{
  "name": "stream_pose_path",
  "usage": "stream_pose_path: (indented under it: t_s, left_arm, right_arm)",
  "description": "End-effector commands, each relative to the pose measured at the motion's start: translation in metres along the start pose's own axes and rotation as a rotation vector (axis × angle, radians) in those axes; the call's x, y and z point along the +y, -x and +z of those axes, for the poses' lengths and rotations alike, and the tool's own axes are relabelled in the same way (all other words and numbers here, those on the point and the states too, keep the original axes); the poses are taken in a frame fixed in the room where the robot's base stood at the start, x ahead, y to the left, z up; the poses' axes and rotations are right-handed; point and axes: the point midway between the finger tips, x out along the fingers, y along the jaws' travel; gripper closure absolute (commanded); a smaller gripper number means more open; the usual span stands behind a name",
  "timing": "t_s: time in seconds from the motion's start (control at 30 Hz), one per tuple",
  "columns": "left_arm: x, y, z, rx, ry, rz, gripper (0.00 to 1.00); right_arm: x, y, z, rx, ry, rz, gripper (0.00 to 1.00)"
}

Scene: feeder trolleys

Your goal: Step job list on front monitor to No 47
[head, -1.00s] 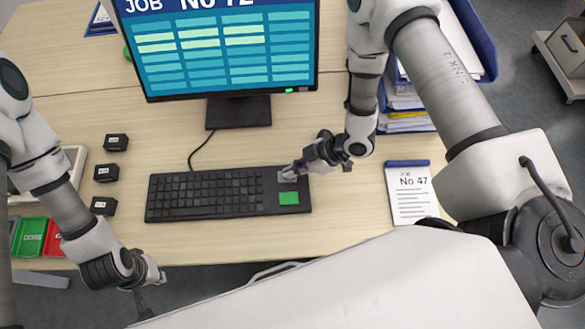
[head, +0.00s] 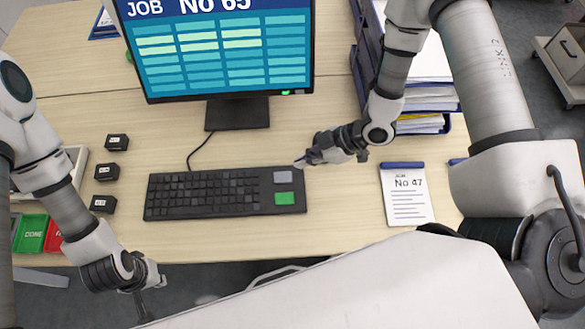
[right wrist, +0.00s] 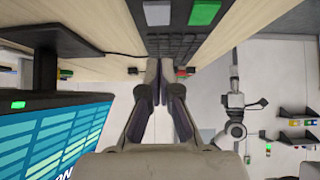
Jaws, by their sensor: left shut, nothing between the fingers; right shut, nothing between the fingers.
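The monitor (head: 215,50) at the back of the desk reads "JOB No 65" above a grid of blue and pale bars. The black keyboard (head: 205,193) lies in front of it, with a grey key (head: 283,177) and a green key (head: 284,198) at its right end. My right gripper (head: 300,162) is shut and empty, just above and right of the grey key, apart from it. In the right wrist view its fingers (right wrist: 157,90) are together, and the grey key also shows (right wrist: 157,12). My left gripper (head: 142,300) is shut and empty off the desk's front edge. A card (head: 407,197) reads "No 47".
Several small black blocks (head: 105,173) stand left of the keyboard. Green and red bins (head: 34,232) sit at far left. Blue trays with papers (head: 425,97) stand at the back right. The desk between keyboard and card is clear.

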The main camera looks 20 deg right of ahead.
Motion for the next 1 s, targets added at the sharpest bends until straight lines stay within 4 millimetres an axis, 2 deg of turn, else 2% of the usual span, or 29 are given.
stream_pose_path:
  t_s: [0.13, 0.3, 1.0]
  left_arm:
    - [0.000, -0.005, -0.001, 0.002, 0.000, 0.000, 1.00]
    - [0.000, -0.005, -0.001, 0.002, 0.000, 0.000, 1.00]
    - [0.000, -0.004, -0.001, 0.001, 0.000, 0.000, 1.00]
  right_arm:
    - [0.002, 0.031, -0.001, 0.005, -0.002, 0.006, 1.00]
    - [0.002, 0.049, -0.001, 0.002, 0.000, 0.002, 1.00]
    - [0.001, 0.050, -0.001, 0.001, 0.002, 0.001, 1.00]
